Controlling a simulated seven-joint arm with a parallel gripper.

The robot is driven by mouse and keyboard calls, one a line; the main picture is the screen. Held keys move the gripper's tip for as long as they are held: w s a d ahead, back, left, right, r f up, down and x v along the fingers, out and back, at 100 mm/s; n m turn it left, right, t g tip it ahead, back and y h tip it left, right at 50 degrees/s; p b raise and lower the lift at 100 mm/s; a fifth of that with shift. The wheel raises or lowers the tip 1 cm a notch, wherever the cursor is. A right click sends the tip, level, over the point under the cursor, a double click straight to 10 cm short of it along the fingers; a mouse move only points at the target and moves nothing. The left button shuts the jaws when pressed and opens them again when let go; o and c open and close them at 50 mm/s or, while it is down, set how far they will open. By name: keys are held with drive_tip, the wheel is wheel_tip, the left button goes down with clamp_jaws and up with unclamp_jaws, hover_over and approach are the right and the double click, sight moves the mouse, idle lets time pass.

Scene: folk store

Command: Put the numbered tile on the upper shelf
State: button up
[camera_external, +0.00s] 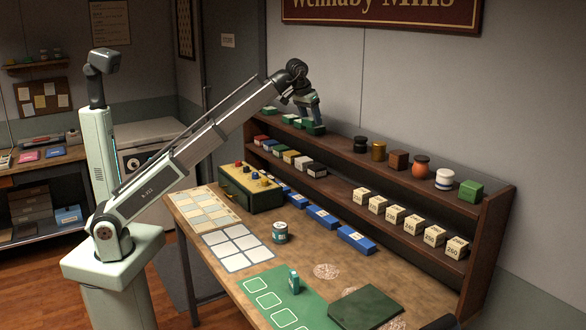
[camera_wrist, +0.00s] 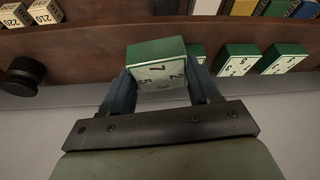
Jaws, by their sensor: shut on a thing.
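My gripper (camera_external: 312,116) is at the left part of the upper shelf (camera_external: 338,141) and is shut on the numbered tile. The tile (camera_wrist: 158,65) has a green back and a white face with dark numerals, and sits between both fingers in the wrist view. It shows as a green block (camera_external: 316,129) below the fingers in the external view, at about shelf height. I cannot tell whether it touches the shelf. Similar green-and-white tiles stand beside it on the shelf, one (camera_wrist: 237,61) and another (camera_wrist: 283,58) clear of the gripper; a third (camera_wrist: 195,51) is partly hidden behind a finger.
A black jar (camera_external: 360,145) stands farther right on the upper shelf, followed by several other items. The shelf between the held tile and the jar looks clear. The lower shelf bears small boxes and numbered cream blocks (camera_external: 396,214). A yellow-green box (camera_external: 250,190) stands on the table below.

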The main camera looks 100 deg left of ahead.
drive_tip(key=s+a+r+m, duration=0.1)
drive_tip(key=s+a+r, duration=0.2)
drive_tip(key=s+a, duration=0.9)
drive_tip(key=s+a+r+m, duration=0.15)
drive_tip(key=s+a, duration=0.55)
drive_tip(key=a, duration=0.8)
drive_tip(key=shift+n+t, duration=0.25)
drive_tip(key=shift+t, duration=0.05)
drive_tip(key=shift+s+a+f, duration=0.1)
drive_tip(key=shift+s+f, duration=0.05)
drive_tip(key=shift+f, duration=4.5)
drive_tip(key=shift+f, duration=0.1)
drive_tip(key=o, duration=1.4)
drive_tip(key=v, duration=1.2)
drive_tip(key=shift+a, duration=0.2)
